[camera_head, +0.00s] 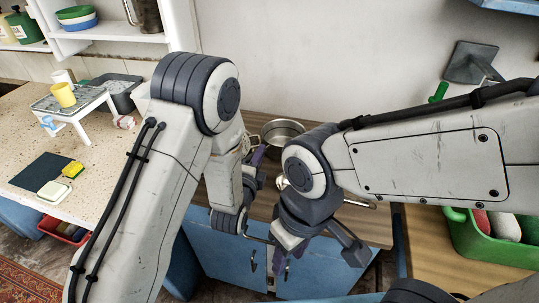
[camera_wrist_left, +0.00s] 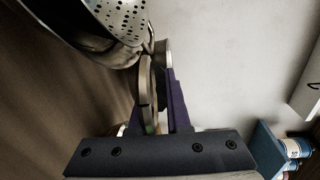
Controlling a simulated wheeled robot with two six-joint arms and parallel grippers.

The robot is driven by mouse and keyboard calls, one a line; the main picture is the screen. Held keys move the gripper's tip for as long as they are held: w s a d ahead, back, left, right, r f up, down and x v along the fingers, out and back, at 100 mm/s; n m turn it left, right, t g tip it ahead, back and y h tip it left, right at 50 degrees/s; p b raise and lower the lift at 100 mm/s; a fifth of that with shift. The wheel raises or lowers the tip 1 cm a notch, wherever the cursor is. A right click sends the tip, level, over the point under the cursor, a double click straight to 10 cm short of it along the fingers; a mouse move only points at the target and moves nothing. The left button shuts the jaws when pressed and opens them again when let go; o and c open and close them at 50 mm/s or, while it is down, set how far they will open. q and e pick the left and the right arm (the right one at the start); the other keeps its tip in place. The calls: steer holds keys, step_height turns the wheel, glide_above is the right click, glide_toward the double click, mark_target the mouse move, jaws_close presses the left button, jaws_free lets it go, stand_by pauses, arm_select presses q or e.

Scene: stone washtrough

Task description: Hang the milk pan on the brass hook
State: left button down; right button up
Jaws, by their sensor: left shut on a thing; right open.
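A round steel pan (camera_head: 284,130), seen from above, is at the back of the wooden counter, just behind my left gripper (camera_head: 256,160). In the left wrist view my left gripper (camera_wrist_left: 160,90) has its purple fingers shut on a pale metal handle (camera_wrist_left: 147,85). A perforated metal bowl (camera_wrist_left: 115,18) is close beside it at the top left; I cannot tell whether the handle belongs to it. My right gripper (camera_head: 284,258) is open and lower, in front of the blue cupboard, partly hidden by its own wrist. I cannot make out the brass hook.
A white rack (camera_head: 75,107) with a yellow cup (camera_head: 62,95) and a dark mat (camera_head: 46,172) are on the speckled counter at left. A green crate (camera_head: 490,240) stands at right. A blue cupboard (camera_head: 220,250) is below the counter. My two arms are close together.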

arm_select(q)
step_height(320, 180, down, 2)
steer(key=shift+s+a+f+b, duration=0.1)
steer(key=shift+a+f+b, duration=0.05)
steer(key=shift+b, duration=0.3)
steer(key=shift+s+f, duration=0.1)
steer(key=shift+f, duration=0.1)
steer(key=shift+d+f+b, duration=0.25)
steer(key=shift+d+b, duration=0.1)
arm_select(e)
step_height(320, 180, down, 3)
steer(key=shift+s+d+r, duration=0.1)
steer(key=shift+r, duration=0.1)
arm_select(q)
steer(key=shift+f, duration=0.25)
steer(key=c, duration=0.9)
jaws_free()
arm_select(e)
steer(key=shift+f, duration=0.2)
